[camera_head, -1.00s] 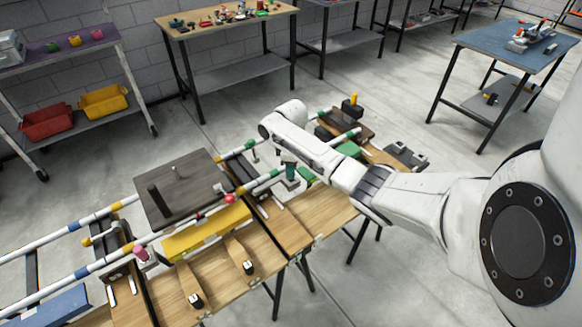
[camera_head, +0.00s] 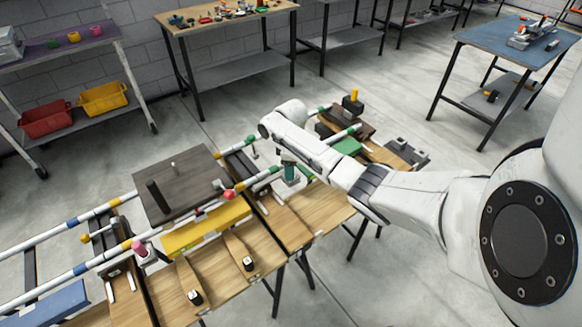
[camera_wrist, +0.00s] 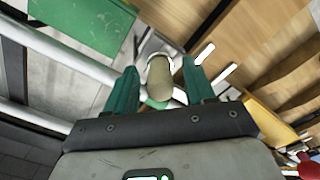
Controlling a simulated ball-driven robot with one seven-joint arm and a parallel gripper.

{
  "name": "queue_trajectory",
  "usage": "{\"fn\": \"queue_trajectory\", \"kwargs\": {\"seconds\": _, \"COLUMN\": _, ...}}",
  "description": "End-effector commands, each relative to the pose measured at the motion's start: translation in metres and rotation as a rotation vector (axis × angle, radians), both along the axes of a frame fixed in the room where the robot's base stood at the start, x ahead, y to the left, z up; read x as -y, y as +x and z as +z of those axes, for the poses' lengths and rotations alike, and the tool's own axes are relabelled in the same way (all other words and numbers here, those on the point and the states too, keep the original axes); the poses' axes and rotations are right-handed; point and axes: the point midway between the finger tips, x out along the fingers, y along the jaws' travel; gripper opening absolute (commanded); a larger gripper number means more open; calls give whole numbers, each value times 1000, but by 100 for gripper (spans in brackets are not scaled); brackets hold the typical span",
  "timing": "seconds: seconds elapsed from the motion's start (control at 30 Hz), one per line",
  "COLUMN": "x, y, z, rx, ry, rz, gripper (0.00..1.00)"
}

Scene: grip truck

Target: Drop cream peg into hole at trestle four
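The cream peg (camera_wrist: 159,78) shows in the wrist view, between the two green fingers of my gripper (camera_wrist: 159,66). A pale ring shows around its far end; I cannot tell whether this is the rim of a hole. A gap shows on each side of the peg, so the fingers look open and apart from it. In the head view my gripper (camera_head: 289,170) points down over the trestle line, beside a wooden top (camera_head: 312,213). The peg cannot be made out there. Which trestle is number four is not readable.
Striped rails (camera_head: 85,212) run along the trestles. A dark board (camera_head: 180,178) and a yellow block (camera_head: 205,232) lie to the left of my gripper. A green block (camera_head: 347,146) stands to the right, also in the wrist view (camera_wrist: 85,22). Open floor lies in front.

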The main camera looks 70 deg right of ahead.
Motion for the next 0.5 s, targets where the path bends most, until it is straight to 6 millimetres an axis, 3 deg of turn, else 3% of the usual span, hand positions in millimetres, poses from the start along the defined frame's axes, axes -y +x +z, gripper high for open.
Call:
{"fn": "queue_trajectory", "kwargs": {"seconds": 0.3, "x": 0, "y": 0, "z": 3, "rx": 1, "ry": 0, "rz": 0, "gripper": 56}}
{"fn": "queue_trajectory", "kwargs": {"seconds": 0.5, "x": 0, "y": 1, "z": 29, "rx": 3, "ry": -1, "rz": 0, "gripper": 56}}
